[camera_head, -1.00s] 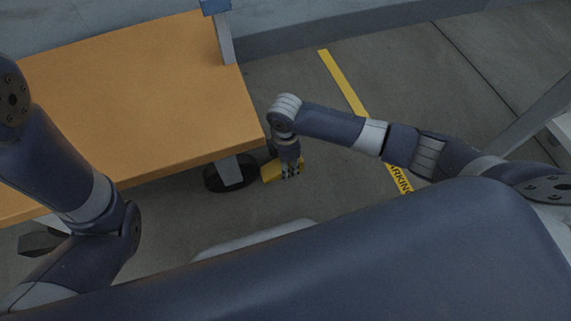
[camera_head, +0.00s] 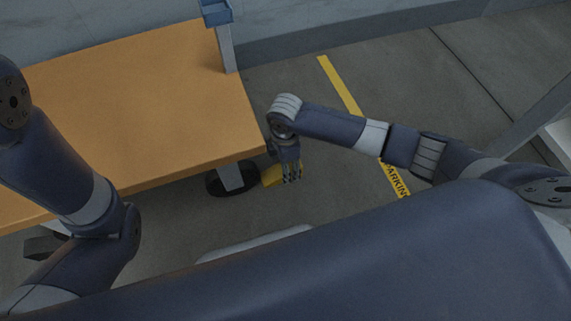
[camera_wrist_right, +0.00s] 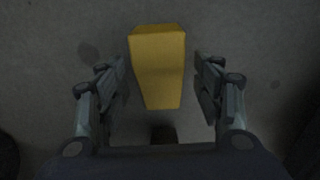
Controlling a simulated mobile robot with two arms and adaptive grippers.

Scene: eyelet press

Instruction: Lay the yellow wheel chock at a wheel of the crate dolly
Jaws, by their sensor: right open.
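The yellow wheel chock (camera_head: 271,176) lies on the grey floor, partly hidden behind my right gripper (camera_head: 291,174) in the head view. In the right wrist view the chock (camera_wrist_right: 158,68) sits between the two fingers of my right gripper (camera_wrist_right: 160,75), which is open with a gap on each side. A dark round foot or wheel (camera_head: 246,184) is just left of the chock, under an orange top (camera_head: 140,100). I cannot tell whether this is the crate dolly. My left arm shows at the left, but its gripper is out of view.
A grey post (camera_head: 226,50) with a blue part on top rises at the orange top's far corner. A yellow floor stripe (camera_head: 340,85) runs behind my right arm. Open floor lies right of the orange top. My own body covers the lower part of the head view.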

